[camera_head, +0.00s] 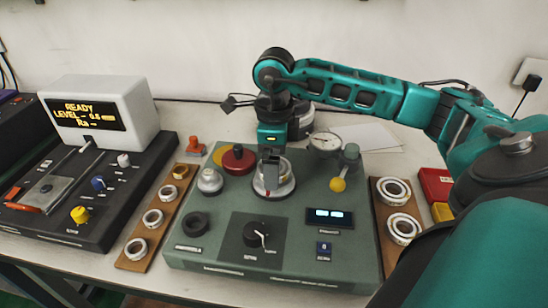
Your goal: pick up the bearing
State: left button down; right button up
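My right gripper (270,178) points straight down over the round silver seat (287,187) on the green tester. Its fingers reach into the middle of the seat. I see them nearly edge-on, so their gap is hidden, and I cannot tell whether a bearing is between them. On the left wooden board stand small bearing rings: a brassy one (180,166) at the back, then silver ones (159,193), (145,217) and (129,248) towards the front. On the right board lie two larger bearings (382,189) and (391,228). My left gripper is out of view.
The green tester (200,260) carries a red knob (238,157), a silver dome (209,180), a gauge (325,142), a yellow-ended lever (338,184) and a black dial (256,234). A black console with a white display box (100,100) stands left. Red and yellow boxes (436,184) sit right.

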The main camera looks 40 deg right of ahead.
jog(key=c, duration=1.3)
